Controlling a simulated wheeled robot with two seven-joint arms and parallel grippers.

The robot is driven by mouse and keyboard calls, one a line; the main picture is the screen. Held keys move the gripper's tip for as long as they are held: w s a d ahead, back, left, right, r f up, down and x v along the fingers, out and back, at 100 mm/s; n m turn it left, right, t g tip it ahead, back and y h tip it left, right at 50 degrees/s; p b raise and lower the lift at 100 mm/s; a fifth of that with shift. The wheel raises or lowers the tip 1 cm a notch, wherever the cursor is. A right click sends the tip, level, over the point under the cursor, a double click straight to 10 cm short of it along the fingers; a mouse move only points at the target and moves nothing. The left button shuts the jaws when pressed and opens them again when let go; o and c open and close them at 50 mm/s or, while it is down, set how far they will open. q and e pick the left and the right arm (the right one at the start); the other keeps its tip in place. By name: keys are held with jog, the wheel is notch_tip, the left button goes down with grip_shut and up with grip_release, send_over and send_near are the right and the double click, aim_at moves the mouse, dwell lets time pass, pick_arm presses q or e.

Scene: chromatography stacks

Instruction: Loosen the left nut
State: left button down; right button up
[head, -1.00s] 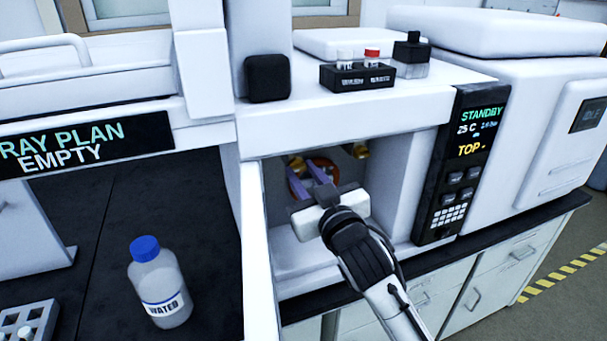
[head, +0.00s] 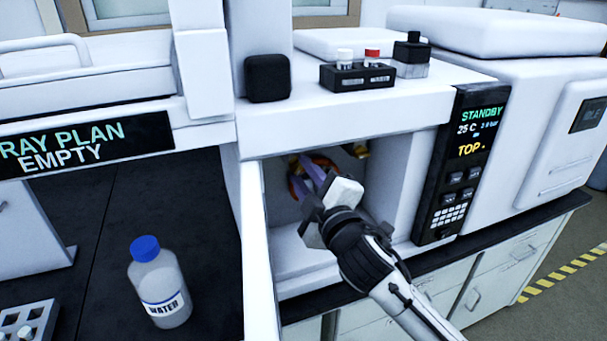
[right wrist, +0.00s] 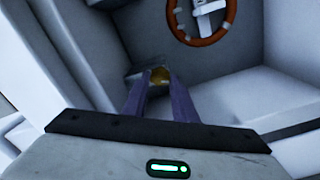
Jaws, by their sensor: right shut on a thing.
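A brass-coloured nut (right wrist: 159,76), the left one, shows between my right fingertips in the right wrist view, against a grey fitting. In the head view my fingers hide it. My right gripper (right wrist: 160,80) reaches into the open compartment, its purple fingers closed on the nut. The gripper also shows in the head view (head: 303,160), rolled to a tilt. A second brass-coloured piece (head: 357,148) shows to its right at the back of the compartment. My left gripper is not in view.
An orange ring (right wrist: 203,40) hangs on the compartment wall near my fingers. The compartment's white walls (head: 400,170) stand close around the gripper. A control panel (head: 461,170) reading STANDBY, 25 C is right of the opening. A water bottle (head: 158,285) stands on the dark bench at left.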

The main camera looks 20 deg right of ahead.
jog(key=n, duration=0.5)
jog(key=shift+f+n, duration=0.1)
jog(key=shift+n, duration=0.2)
dwell(0.4)
jog(key=o, duration=1)
jog(key=shift+o, duration=0.2)
jog(key=shift+s, duration=0.15)
jog(key=s+b, duration=0.1)
jog(key=s, duration=0.9)
jog(key=shift+d, duration=0.15)
